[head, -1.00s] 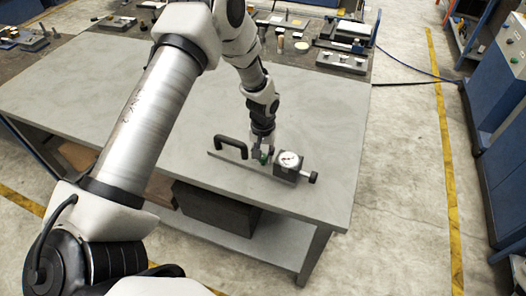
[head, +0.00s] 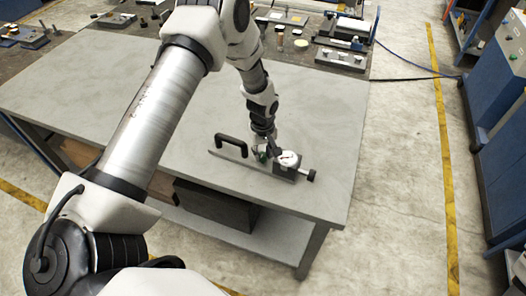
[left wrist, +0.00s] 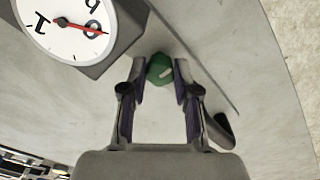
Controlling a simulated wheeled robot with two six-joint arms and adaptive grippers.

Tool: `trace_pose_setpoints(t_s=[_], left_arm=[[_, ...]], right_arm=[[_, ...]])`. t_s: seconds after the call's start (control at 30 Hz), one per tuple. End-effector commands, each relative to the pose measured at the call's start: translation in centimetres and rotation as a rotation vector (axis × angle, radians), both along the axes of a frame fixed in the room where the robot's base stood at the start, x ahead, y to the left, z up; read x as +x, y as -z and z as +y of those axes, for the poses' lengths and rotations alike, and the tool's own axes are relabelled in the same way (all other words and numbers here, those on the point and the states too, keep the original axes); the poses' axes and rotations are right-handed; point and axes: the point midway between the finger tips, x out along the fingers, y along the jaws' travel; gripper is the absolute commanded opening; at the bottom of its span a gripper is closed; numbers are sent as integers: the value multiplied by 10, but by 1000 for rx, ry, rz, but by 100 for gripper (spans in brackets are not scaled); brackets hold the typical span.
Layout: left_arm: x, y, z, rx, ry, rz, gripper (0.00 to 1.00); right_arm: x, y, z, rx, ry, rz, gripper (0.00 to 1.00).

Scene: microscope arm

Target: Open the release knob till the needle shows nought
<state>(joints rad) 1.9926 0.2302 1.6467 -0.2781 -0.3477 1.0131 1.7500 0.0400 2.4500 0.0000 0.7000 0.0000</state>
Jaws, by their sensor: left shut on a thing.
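In the head view my left gripper (head: 264,152) points down at the knob, beside the gauge. The round white gauge (left wrist: 72,22) is partly cut off at the upper left of the wrist view. My right gripper is not in view.
The gauge stands on a long metal bar (head: 229,155) with a black handle (head: 231,143) at its left end and a black knob (head: 311,175) at its right. The grey table (head: 110,82) is clear around it. Several small parts lie on the bench behind.

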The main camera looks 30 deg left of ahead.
Motion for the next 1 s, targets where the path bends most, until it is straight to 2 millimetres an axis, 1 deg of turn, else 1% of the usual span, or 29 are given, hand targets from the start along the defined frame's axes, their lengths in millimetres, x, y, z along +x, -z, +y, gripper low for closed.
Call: trace_pose_setpoints(t_s=[0.33,0.37,0.4,0.67,0.77,0.87,0.97,1.0], left_arm=[[-1,1,0,0,-3,1,0],[-1,1,0,0,-3,1,41],[-1,1,0,0,-3,1,55],[0,1,0,0,-2,1,56],[0,-3,0,-1,-2,1,56],[1,-17,0,-2,-2,-2,56],[1,-41,0,-1,-2,-4,56],[1,-51,0,-1,-2,-3,56]], right_arm=[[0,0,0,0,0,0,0],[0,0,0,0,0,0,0],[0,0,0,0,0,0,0],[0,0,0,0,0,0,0],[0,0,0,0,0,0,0],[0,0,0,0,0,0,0],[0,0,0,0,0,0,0],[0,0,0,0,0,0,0]])
